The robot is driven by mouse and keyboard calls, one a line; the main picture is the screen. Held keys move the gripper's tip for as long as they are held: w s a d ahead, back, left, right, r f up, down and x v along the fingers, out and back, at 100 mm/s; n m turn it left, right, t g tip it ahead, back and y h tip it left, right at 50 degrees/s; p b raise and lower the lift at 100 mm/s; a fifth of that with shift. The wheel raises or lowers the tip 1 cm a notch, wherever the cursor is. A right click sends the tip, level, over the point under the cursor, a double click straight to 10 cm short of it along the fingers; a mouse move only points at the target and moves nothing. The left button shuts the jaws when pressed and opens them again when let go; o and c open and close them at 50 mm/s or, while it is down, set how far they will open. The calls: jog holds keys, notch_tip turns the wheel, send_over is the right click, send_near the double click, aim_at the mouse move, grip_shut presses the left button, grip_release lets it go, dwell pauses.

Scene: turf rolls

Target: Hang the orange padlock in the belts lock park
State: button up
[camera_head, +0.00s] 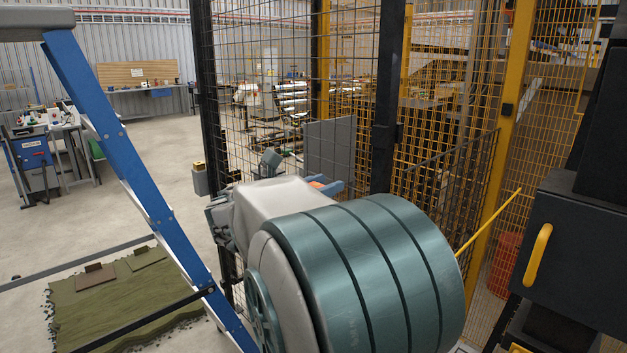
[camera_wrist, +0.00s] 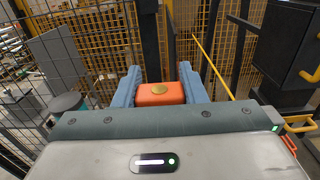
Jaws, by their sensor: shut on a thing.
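The orange padlock (camera_wrist: 148,97) sits between the two blue fingers of my gripper (camera_wrist: 159,72) in the wrist view. Its orange body has a round brass-coloured disc facing up; its shackle cannot be made out. My gripper is shut on it. In the head view my gripper (camera_head: 332,187) is mostly hidden behind my arm, with a blue finger and a sliver of the orange padlock (camera_head: 317,184) showing in front of the mesh fence. I cannot pick out a part marked as the belts lock park in either view.
A mesh fence with a black post (camera_head: 385,100) and a yellow post (camera_head: 507,130) stands ahead. A dark cabinet (camera_head: 575,262) with a yellow handle (camera_head: 538,255) is at right. A thin yellow bar (camera_head: 487,221) slants beside it. A blue-sided frame (camera_head: 130,170) and turf (camera_head: 130,305) are at left.

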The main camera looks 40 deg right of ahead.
jog(key=shift+s+d, duration=0.15)
jog(key=shift+s, duration=0.15)
jog(key=shift+f+b, duration=2.15)
jog(key=shift+f, duration=0.75)
jog(key=shift+f+b, duration=1.8)
jog(key=shift+f, duration=0.75)
jog(key=o, duration=1.1)
jog(key=s+a+b, duration=0.1)
jog(key=a, duration=1.3)
